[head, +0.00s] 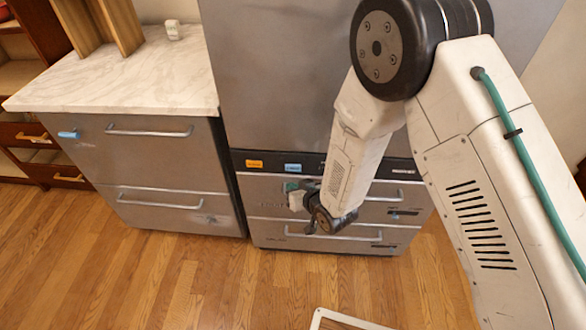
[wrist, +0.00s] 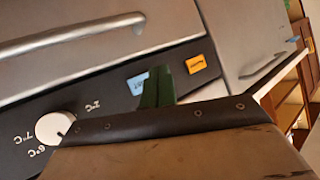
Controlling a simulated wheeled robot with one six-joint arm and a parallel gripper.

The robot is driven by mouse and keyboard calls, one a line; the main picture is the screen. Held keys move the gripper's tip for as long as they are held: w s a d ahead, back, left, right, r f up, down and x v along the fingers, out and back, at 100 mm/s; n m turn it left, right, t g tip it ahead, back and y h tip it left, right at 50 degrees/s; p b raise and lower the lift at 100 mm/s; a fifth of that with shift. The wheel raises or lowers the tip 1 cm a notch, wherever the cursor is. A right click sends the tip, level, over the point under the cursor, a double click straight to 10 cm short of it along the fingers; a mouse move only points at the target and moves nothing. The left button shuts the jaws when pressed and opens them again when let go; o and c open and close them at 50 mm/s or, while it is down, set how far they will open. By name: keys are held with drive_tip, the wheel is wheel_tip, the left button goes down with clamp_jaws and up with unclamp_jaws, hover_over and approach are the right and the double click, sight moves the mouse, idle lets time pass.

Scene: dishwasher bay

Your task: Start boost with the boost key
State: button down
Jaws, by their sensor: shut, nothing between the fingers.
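A dark control panel strip (head: 345,172) runs across the front of the middle steel unit. It carries an orange key (head: 255,164) and a light blue key (head: 293,168); both also show in the wrist view, orange (wrist: 203,64) and blue (wrist: 137,82). Their small labels are too blurred to tell which is boost. My gripper (head: 294,187) is shut and empty, just below the blue key in the head view. In the wrist view its green fingertip (wrist: 158,86) overlaps the blue key's edge, on the side toward the orange key. I cannot tell whether it touches.
A white round knob (wrist: 55,128) with temperature marks sits on the same panel. Drawer handles (head: 285,233) stick out below it. A marble-topped counter (head: 130,80) stands left, with a small white object (head: 173,30) on top. The wooden floor in front is mostly clear.

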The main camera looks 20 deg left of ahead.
sight(289, 170)
drive_tip(key=shift+w+a, duration=0.25)
drive_tip(key=shift+w, duration=0.75)
drive_tip(key=shift+w+a, duration=0.25)
drive_tip(key=shift+w, duration=0.75)
drive_tip(key=shift+w, duration=0.2)
idle(0.4)
drive_tip(key=shift+w+a, duration=0.1)
drive_tip(key=shift+w, duration=0.1)
drive_tip(key=shift+w, duration=0.4)
idle(0.5)
drive_tip(key=shift+s, duration=0.8)
drive_tip(key=shift+s, duration=0.1)
drive_tip(key=shift+s+d, duration=0.25)
drive_tip(key=shift+s, duration=0.55)
drive_tip(key=shift+s+d, duration=0.2)
drive_tip(key=shift+s, duration=0.55)
drive_tip(key=shift+s+d, duration=0.25)
drive_tip(key=shift+s, duration=0.55)
